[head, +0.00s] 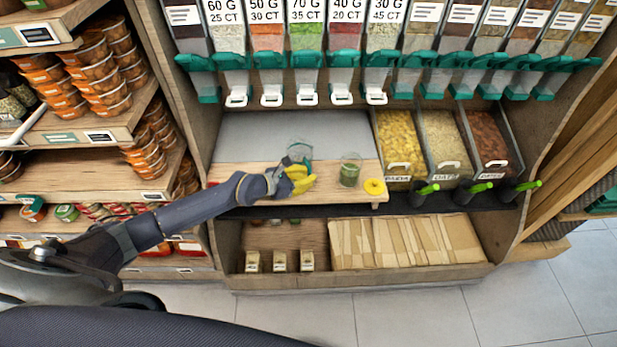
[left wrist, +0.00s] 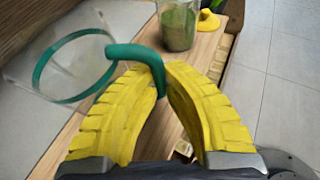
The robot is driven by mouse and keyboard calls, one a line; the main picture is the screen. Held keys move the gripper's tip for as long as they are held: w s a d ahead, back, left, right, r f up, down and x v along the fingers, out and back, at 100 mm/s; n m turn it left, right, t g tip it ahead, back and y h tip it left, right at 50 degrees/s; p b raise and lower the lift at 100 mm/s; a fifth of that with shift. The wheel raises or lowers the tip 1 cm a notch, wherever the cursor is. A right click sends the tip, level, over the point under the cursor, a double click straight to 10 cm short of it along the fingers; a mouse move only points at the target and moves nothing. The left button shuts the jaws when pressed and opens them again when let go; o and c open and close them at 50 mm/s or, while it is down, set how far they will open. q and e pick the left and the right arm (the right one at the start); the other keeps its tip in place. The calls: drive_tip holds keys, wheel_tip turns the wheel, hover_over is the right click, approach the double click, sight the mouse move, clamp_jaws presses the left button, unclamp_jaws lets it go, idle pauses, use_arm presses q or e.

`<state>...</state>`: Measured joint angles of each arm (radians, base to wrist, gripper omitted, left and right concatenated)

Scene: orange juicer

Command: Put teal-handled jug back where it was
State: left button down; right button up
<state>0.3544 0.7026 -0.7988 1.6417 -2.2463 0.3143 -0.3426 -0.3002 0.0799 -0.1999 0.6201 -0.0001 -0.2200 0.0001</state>
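The clear jug with a teal rim and teal handle (head: 299,151) is at the wooden counter, left of its middle. In the left wrist view the jug (left wrist: 77,66) shows its rim and see-through body at the upper left. My left gripper (head: 300,178) has yellow fingers that close on the teal handle; in the left wrist view the fingertips (left wrist: 163,78) meet around it. I cannot tell whether the jug's base touches the counter. My right gripper is not in view.
A glass jar with green contents (head: 349,171) and a yellow lid (head: 374,187) stand right of the jug on the wooden counter (head: 240,172). Bins of dry food (head: 398,140) are further right. Dispensers with teal fittings (head: 300,60) hang above. The grey back surface (head: 245,135) is bare.

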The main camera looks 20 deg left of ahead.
use_arm(q)
drive_tip(key=shift+f, duration=0.1)
drive_tip(key=c, duration=1.6)
unclamp_jaws()
